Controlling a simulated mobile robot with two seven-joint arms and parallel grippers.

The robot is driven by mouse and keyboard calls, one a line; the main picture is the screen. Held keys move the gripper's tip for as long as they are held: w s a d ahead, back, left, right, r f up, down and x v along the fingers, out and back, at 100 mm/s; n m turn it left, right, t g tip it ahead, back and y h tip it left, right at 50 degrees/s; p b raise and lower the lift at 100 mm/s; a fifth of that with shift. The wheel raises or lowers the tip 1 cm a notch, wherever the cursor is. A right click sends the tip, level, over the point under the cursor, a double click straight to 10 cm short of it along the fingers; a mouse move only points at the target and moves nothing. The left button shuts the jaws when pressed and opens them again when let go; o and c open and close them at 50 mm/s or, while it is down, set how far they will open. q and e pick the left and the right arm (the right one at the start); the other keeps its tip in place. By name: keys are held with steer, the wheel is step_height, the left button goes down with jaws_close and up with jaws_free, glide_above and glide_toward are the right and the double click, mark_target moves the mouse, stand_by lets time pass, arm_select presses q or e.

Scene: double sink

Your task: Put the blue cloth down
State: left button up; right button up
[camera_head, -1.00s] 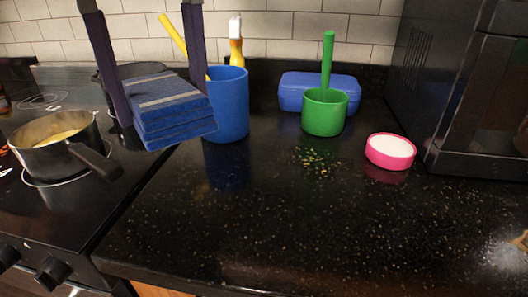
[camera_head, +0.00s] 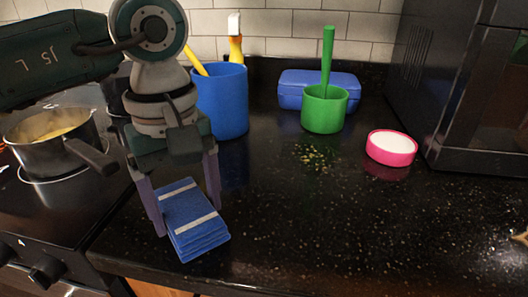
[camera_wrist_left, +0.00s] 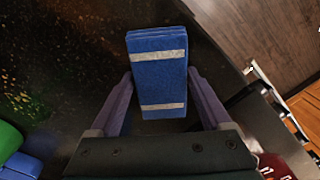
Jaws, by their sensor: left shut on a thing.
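The blue cloth (camera_head: 196,233) is folded into a thick stack with pale stripes. In the head view it is low over the counter's front left part, close to the front edge and the stove. It also shows in the left wrist view (camera_wrist_left: 158,96). My left gripper (camera_head: 188,218) points down, with one purple finger on each side of the cloth, and is shut on it. The gripper also shows in the wrist view (camera_wrist_left: 159,74). I cannot tell whether the cloth's underside touches the counter. My right gripper is not in view.
A pot (camera_head: 50,140) sits on the stove at the left. A blue cup (camera_head: 226,105), a green cup (camera_head: 322,112) and a blue box (camera_head: 290,90) stand at the back. Crumbs (camera_head: 316,158) and a pink round container (camera_head: 391,150) lie further right. The front middle counter (camera_head: 320,230) is clear.

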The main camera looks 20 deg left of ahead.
mark_target(187, 206)
arm_select(q)
steer(key=shift+f, duration=0.2)
steer(key=o, duration=1)
steer(key=shift+r, duration=0.1)
step_height(187, 206, up, 12)
steer(key=shift+r, duration=0.15)
